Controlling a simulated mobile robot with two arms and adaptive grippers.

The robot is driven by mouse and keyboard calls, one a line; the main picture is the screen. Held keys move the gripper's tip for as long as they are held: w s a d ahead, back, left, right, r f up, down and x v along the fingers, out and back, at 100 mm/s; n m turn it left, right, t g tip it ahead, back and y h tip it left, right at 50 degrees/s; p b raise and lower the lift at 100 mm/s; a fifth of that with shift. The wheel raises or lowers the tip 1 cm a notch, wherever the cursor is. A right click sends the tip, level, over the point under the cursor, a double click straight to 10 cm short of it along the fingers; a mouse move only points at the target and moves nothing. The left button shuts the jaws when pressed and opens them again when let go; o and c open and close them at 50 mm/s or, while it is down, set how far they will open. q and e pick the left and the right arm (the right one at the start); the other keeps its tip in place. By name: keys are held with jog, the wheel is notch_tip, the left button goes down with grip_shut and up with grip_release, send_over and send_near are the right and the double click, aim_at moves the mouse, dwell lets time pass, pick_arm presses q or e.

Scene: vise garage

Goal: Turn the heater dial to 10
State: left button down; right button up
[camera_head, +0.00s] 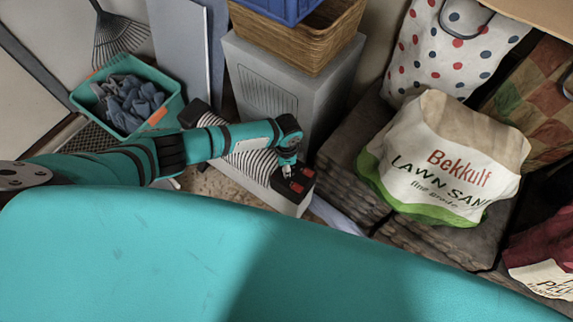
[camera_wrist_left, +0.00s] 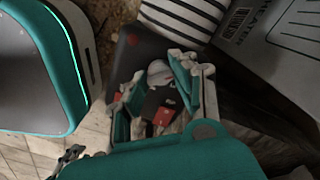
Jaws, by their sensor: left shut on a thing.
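The heater (camera_head: 250,167) is a white ribbed unit on the floor below my left arm, with a black end panel (camera_head: 301,177) that carries red switches. My left gripper (camera_head: 287,171) points down onto this panel. In the left wrist view, its fingers (camera_wrist_left: 158,100) are around a small pale grey dial (camera_wrist_left: 159,72) and shut on it. A red switch (camera_wrist_left: 163,116) shows between the fingers. The dial's marks and setting cannot be read, and in the head view the gripper hides the dial. My right gripper is in neither view.
A grey box (camera_head: 268,92) with a wicker basket (camera_head: 310,40) on top stands just behind the heater. A lawn sand bag (camera_head: 440,165) lies on stacked slabs to the right. A teal bin (camera_head: 165,108) with gloves stands at the left.

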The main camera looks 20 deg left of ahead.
pick_arm(q)
jog(key=shift+m, duration=1.1)
jog(key=c, duration=1)
grip_release()
notch_tip(320, 180, up, 12)
jog(key=shift+r, duration=0.1)
jog(key=shift+d, duration=0.1)
